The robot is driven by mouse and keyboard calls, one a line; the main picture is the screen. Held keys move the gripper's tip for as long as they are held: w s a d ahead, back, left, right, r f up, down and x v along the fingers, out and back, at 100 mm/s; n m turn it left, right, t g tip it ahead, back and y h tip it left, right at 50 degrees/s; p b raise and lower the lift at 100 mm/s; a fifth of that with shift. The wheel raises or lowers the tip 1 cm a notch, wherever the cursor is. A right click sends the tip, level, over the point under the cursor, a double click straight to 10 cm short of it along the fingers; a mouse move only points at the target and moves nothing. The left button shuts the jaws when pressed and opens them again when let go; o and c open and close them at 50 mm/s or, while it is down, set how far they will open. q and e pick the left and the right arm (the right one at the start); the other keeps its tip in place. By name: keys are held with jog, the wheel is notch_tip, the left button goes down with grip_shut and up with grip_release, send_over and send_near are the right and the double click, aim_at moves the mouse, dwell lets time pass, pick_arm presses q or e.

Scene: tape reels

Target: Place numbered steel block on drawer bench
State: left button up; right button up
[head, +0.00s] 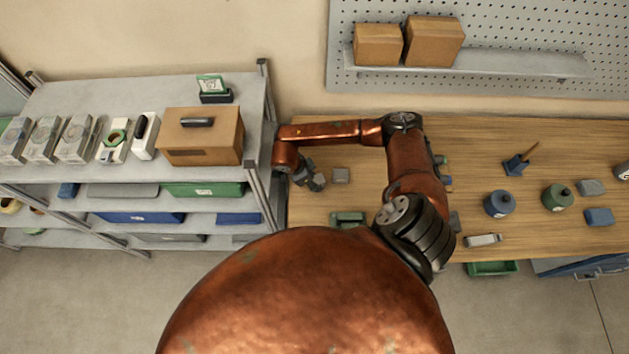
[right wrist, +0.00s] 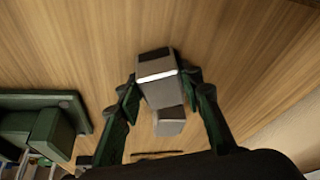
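My right gripper (head: 318,183) is over the left end of the wooden drawer bench (head: 480,150), beside the shelf rack. In the right wrist view, the fingers of this gripper (right wrist: 160,88) are closed against both sides of a grey steel block (right wrist: 160,88) with a bright edge. No number is readable on it. A second grey block (right wrist: 170,121) shows past the held one. In the head view, this second block (head: 341,175) lies on the bench just right of the gripper. The gap between the held block and the bench top is unclear. My left gripper is out of view.
The metal shelf rack (head: 256,100) with a cardboard box (head: 201,135) stands close on the left. Bottles (head: 499,204) and small blocks occupy the right side. Bare wood lies around the second block.

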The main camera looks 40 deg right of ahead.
jog(key=o, duration=0.3)
jog(key=shift+o, duration=0.2)
jog(key=shift+r, duration=0.1)
jog(key=b+v, duration=0.2)
jog(key=v, duration=0.5)
jog(key=shift+a, duration=0.1)
